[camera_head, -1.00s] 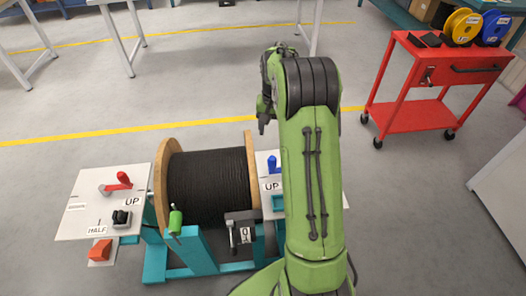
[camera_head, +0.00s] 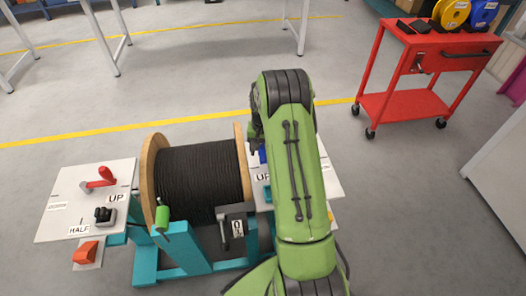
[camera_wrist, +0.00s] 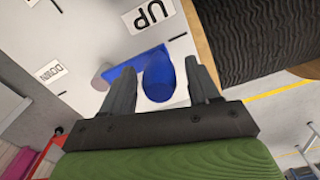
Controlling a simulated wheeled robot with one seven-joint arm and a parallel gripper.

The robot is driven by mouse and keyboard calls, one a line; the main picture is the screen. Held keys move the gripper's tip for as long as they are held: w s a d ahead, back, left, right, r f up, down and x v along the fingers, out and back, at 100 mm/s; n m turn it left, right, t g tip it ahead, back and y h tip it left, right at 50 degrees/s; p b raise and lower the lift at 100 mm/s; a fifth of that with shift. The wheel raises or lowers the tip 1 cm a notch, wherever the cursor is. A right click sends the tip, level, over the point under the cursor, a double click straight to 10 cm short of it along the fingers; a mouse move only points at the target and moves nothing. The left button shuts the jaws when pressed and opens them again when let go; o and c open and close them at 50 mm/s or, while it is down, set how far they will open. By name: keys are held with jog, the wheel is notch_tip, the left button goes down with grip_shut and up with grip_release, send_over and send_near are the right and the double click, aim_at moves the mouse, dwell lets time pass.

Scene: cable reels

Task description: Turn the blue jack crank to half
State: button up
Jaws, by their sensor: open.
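The blue jack crank (camera_wrist: 150,72) is on a white panel (camera_wrist: 85,20) right of the cable reel. Its arm runs leftward in the wrist view from a rounded handle. My gripper (camera_wrist: 160,72) is open, with one dark finger on each side of the blue handle; I cannot tell whether either touches it. In the head view only a sliver of the blue crank (camera_head: 263,154) shows beside my green arm. The label UP (camera_wrist: 153,14) is near the handle and the label DOWN (camera_wrist: 51,72) lies to the left. No HALF label is readable on this panel.
A black cable reel (camera_head: 200,184) with wooden flanges stands on a teal frame (camera_head: 182,258) close left of my arm. The left panel (camera_head: 62,200) carries a red crank (camera_head: 101,177). A red cart (camera_head: 405,108) stands at right. Grey floor is open around them.

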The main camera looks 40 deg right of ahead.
grip_shut()
dwell(0.3)
